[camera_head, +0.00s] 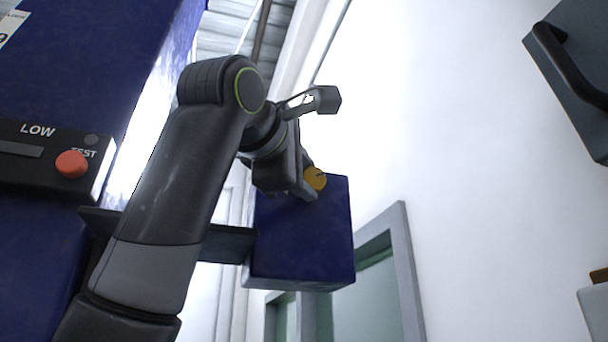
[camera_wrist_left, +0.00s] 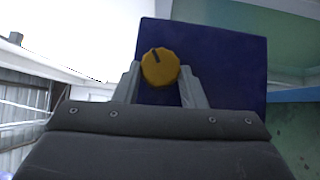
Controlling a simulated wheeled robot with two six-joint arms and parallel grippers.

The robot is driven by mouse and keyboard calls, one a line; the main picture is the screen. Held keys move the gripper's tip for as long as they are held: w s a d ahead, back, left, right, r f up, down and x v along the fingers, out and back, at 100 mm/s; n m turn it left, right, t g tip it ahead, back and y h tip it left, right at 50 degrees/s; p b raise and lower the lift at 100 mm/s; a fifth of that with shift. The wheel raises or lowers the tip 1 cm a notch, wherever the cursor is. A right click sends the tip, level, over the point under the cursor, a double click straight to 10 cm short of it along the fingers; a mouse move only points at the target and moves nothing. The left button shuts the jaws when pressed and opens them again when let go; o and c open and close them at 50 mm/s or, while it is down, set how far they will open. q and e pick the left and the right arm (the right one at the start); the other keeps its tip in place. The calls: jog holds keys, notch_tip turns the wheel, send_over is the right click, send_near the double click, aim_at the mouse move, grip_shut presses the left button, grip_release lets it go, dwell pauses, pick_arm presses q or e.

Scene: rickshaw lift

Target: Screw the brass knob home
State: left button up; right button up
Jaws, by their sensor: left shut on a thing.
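The brass knob (camera_head: 315,179) is a round, yellow-gold disc with a dark line on its face. It sits in front of the dark blue box (camera_head: 302,238). My left gripper (camera_head: 308,184) reaches it from the left and is shut on it. In the left wrist view, the knob (camera_wrist_left: 160,67) shows between the two grey fingers (camera_wrist_left: 160,84), with its dark mark pointing up and slightly left. The blue box (camera_wrist_left: 225,70) fills the space behind. The knob's stem, if any, is hidden. My right gripper is not in view.
A blue cabinet (camera_head: 85,60) stands at the left, with a black panel marked LOW and TEST and a red button (camera_head: 72,164). A dark flat bar (camera_head: 228,244) joins the blue box. A dark handle (camera_head: 570,65) is at the upper right. The white wall between is clear.

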pick_arm(q)
jog(key=shift+r+m+g+y, duration=0.15)
jog(key=shift+m+g+y, duration=0.15)
jog(key=shift+m+g, duration=0.35)
jog(key=o, duration=1)
jog(key=b+v, duration=0.6)
jog(key=v, duration=1.1)
jog(key=shift+s, duration=0.2)
